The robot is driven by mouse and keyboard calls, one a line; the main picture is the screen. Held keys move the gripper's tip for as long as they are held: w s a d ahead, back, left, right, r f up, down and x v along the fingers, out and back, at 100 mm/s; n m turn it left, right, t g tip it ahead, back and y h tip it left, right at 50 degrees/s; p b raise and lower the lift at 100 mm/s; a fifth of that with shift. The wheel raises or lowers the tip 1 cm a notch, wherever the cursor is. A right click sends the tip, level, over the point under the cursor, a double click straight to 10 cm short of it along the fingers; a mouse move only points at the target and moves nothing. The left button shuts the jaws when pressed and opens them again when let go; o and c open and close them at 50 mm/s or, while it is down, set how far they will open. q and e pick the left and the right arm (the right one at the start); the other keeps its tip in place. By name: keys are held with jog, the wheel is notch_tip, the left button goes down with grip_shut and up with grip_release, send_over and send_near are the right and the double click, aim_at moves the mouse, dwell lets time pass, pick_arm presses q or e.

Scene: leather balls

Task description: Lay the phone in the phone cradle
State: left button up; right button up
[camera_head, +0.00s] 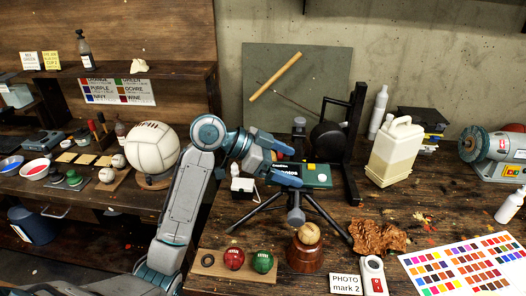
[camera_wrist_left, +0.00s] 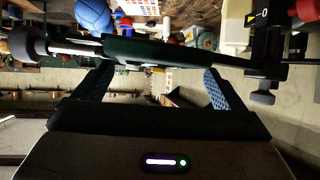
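The phone (camera_head: 318,176) is a dark green slab with white lettering and a pale dot. It lies between the two end jaws of the phone cradle (camera_head: 295,214), a dark tripod stand on the bench; I cannot tell if it is fully seated. In the left wrist view the phone (camera_wrist_left: 150,52) shows nearly edge-on, in line with the cradle's bars. My left gripper (camera_head: 287,165) is at the phone's left side. Its fingers are wide apart, one near each long edge, and a small gap shows at the upper finger. My right gripper is out of view.
A black stand (camera_head: 357,150) rises just behind the phone. A wooden cup with a ball (camera_head: 308,235), a brown crumpled piece (camera_head: 378,237), a "PHOTO mark 2" card (camera_head: 345,284) and red and green balls (camera_head: 248,260) are in front. A jug (camera_head: 396,152) stands right.

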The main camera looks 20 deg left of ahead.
pick_arm(q)
jog(key=shift+w+a+f+b, duration=0.1)
jog(key=shift+w+a+b, duration=0.05)
jog(key=shift+a+b, duration=0.3)
jog(key=shift+a+r+b, duration=0.2)
jog(key=shift+a+b, duration=0.1)
jog(key=b+v, duration=0.3)
jog(key=v, duration=0.7)
jog(key=shift+s+r, duration=0.3)
jog(key=shift+r, duration=0.1)
jog(key=shift+w, duration=0.1)
